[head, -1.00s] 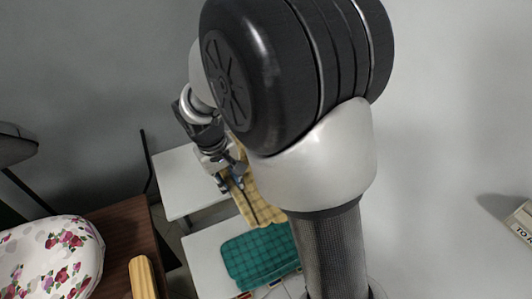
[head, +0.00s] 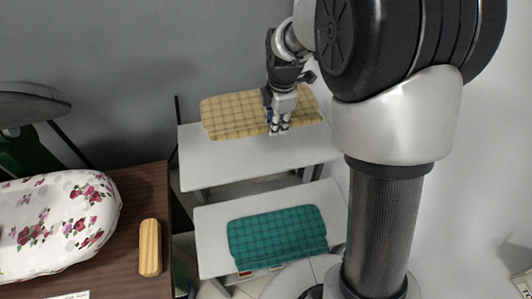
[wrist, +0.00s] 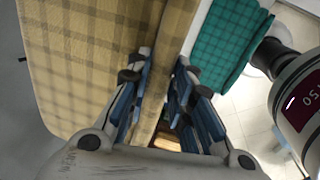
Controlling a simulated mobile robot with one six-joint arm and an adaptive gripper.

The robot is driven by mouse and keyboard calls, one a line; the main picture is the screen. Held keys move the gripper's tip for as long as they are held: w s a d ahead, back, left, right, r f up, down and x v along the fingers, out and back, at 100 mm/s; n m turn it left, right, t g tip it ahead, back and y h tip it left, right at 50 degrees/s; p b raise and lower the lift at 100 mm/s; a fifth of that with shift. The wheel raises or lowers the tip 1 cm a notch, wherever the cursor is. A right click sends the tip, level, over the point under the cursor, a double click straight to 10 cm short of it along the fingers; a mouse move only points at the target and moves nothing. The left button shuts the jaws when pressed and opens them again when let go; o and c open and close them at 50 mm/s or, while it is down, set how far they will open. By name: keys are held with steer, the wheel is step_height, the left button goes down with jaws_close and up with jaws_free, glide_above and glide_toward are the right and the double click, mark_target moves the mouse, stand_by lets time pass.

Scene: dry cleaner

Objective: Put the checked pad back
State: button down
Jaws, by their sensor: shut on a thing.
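A yellow checked pad (head: 232,112) is at the back of the upper white table (head: 225,165) in the head view. I cannot tell whether it rests on the table or is held just above it. My gripper (head: 278,130) is shut on the pad's near edge, pointing down. In the wrist view the pad (wrist: 85,60) fills the left and middle, with a fold of it between the blue fingers (wrist: 163,85). A green checked pad (head: 278,237) lies on the lower white table (head: 212,240), apart from my gripper.
A floral padded board (head: 60,225) and a wooden block (head: 150,248) lie on a brown table (head: 150,190) at the left. A grey wall stands behind the upper table. The front of the upper table is clear.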

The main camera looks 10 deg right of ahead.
mark_target(274, 168)
step_height(274, 168, down, 19)
steer(key=b, duration=0.4)
steer(key=shift+f, duration=0.15)
steer(key=shift+f+b, duration=0.15)
steer(key=shift+b, duration=0.25)
steer(key=c, duration=1.4)
jaws_free()
steer(key=s+r+m+p, duration=0.15)
steer(key=s+r, duration=0.25)
steer(key=r, duration=0.4)
steer(key=s+a+r+m+t+p, duration=0.1)
steer(key=s+r+m, duration=0.25)
steer(key=r, duration=0.55)
steer(key=s+r+m+p, duration=0.15)
steer(key=s+r, duration=0.25)
steer(key=r, duration=0.4)
steer(key=s+r+m, duration=0.1)
steer(key=s+m, duration=0.3)
steer(key=s, duration=0.1)
steer(key=s+r+m+t, duration=0.1)
steer(key=s+r+m, duration=0.1)
steer(key=s+m, duration=0.2)
steer(key=s+a+r+m, duration=0.1)
steer(key=s+r+m, duration=0.1)
steer(key=s+m, duration=0.2)
steer(key=shift+s+r+t+b, duration=0.15)
steer(key=shift+s+t+b, duration=0.25)
steer(key=shift+s, duration=1.1)
